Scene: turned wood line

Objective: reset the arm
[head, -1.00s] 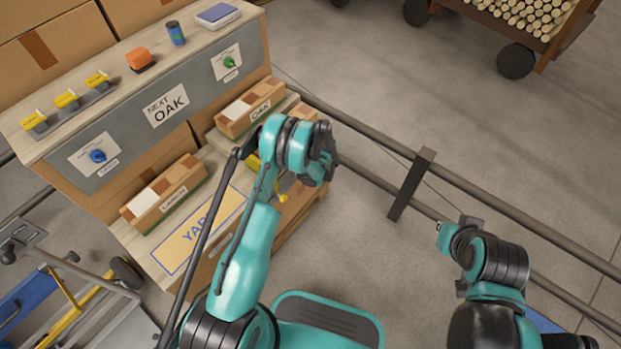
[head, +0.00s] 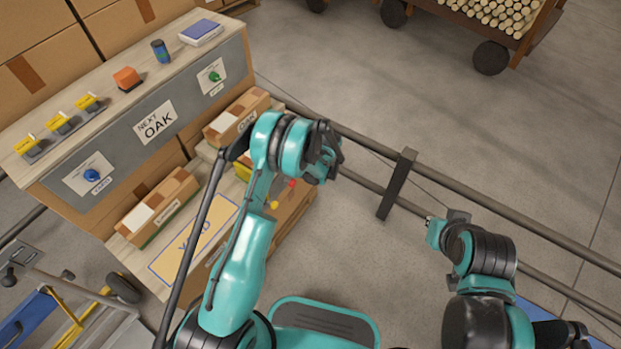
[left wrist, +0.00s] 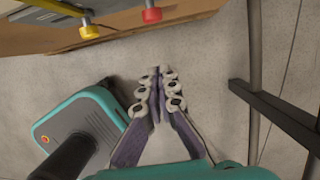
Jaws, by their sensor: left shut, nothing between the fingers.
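My left gripper (left wrist: 157,75) shows in the left wrist view, its two fingers together with nothing between them, over bare grey floor. In the head view my left arm (head: 240,270) rises from the bottom and bends in front of the bench's right end; its fingers cannot be made out there. My right arm (head: 485,255) is folded at the lower right of the head view, and its gripper does not show.
A wooden bench (head: 150,285) with labelled cartons, including an oak carton (head: 220,132), stands at left. A yellow knob (left wrist: 89,31) and a red knob (left wrist: 152,15) stick out from it. A rail with a dark post (head: 397,185) runs at right. A log cart (head: 545,40) stands behind.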

